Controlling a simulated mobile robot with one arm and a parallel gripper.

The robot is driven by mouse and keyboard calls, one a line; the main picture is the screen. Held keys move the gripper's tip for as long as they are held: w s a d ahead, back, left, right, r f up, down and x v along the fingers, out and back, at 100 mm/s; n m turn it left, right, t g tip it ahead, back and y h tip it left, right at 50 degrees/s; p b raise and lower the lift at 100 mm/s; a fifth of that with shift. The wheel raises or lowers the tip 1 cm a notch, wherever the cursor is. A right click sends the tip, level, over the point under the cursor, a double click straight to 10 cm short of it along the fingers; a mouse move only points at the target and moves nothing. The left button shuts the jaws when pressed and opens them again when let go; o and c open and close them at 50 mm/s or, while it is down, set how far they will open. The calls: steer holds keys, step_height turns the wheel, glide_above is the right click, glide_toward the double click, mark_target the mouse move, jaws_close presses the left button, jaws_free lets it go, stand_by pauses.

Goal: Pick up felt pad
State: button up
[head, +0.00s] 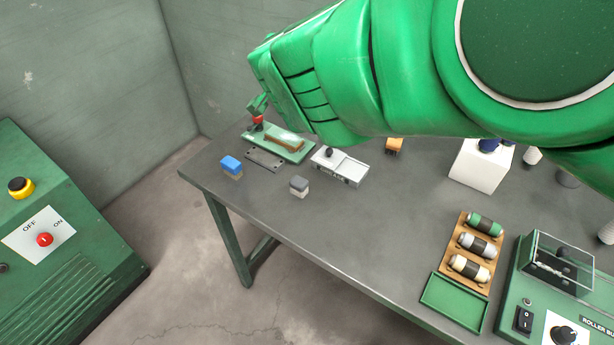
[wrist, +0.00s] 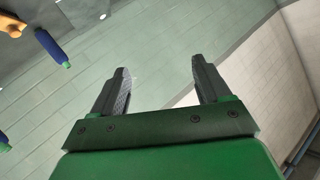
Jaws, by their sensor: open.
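I cannot tell for sure which thing is the felt pad. Two small blocks stand near the table's front left edge in the head view: one with a blue top and pale base (head: 232,166), one with a grey top and darker base (head: 299,186). A dark flat plate (head: 264,158) lies behind them. My gripper (wrist: 162,84) is open and empty in the wrist view, its two dark fingers apart with wall behind them. It touches nothing there. In the head view my green arm reaches across the top, above the table, and I cannot make out the fingers.
On the grey table (head: 375,210) are a green board with a brown handle (head: 284,142), a white-topped box (head: 340,166), a wooden spool rack (head: 470,245), a green tray (head: 457,301) and a roller machine (head: 560,290). The table's middle is clear. A green cabinet (head: 60,230) stands left.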

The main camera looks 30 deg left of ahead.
steer(key=s+d+f+m+t+h, duration=0.1)
steer(key=s+d+f+t+h, duration=0.2)
steer(key=s+f+h, duration=0.65)
steer(key=y, duration=0.1)
glide_toward(295, 188)
steer(key=x, duration=0.2)
steer(key=shift+w, duration=0.3)
steer(key=shift+x, duration=3.9)
steer(key=shift+s+f, duration=0.1)
steer(key=shift+f, duration=0.1)
steer(key=c, duration=1)
steer(key=shift+c, duration=0.2)
